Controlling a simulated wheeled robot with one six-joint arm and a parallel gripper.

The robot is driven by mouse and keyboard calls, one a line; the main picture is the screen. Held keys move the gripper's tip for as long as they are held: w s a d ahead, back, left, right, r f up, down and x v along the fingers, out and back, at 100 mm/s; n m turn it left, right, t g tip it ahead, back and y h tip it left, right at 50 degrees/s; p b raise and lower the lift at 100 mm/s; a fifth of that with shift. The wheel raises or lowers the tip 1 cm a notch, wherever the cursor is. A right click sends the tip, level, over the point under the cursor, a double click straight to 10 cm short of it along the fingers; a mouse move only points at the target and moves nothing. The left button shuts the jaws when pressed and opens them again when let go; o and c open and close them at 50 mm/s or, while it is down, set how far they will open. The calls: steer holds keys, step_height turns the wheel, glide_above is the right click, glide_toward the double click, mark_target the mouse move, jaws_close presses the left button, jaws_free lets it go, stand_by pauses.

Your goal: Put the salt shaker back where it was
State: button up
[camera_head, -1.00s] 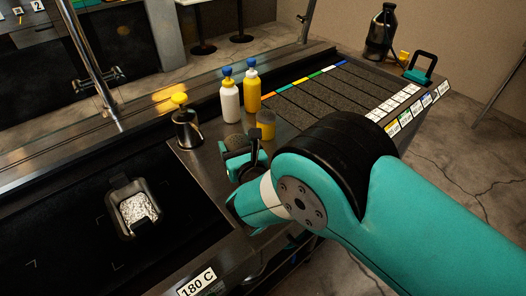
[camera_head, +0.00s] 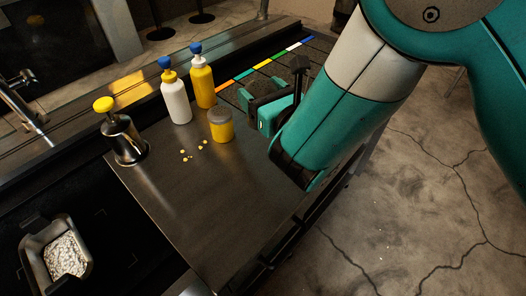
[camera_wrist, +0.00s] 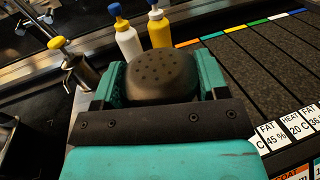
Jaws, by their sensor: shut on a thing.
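My gripper (camera_wrist: 161,78) is shut on a shaker with a dark, domed, perforated top (camera_wrist: 160,68), which I take as the salt shaker. Its top sits between the two teal fingers in the wrist view, and its lower body is hidden. In the head view my gripper (camera_head: 262,102) is over the right part of the steel counter (camera_head: 205,215), beside the striped panel, and the held shaker cannot be made out. A yellow jar with a grey lid (camera_head: 221,126) stands on the counter left of my gripper, with several small yellow bits in front of it.
A white bottle (camera_head: 176,101) and a yellow bottle (camera_head: 203,85), both blue-capped, stand behind the jar. A yellow-topped metal dispenser (camera_head: 124,138) stands left. A tray of white bits (camera_head: 65,255) lies at lower left. The counter's front is clear.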

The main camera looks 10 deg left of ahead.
step_height(320, 180, down, 14)
steer(key=b, duration=1.2)
steer(key=shift+f, duration=0.15)
steer(key=o, duration=1.1)
steer(key=shift+s+f, duration=0.1)
steer(key=o, duration=0.4)
steer(key=shift+o, duration=0.2)
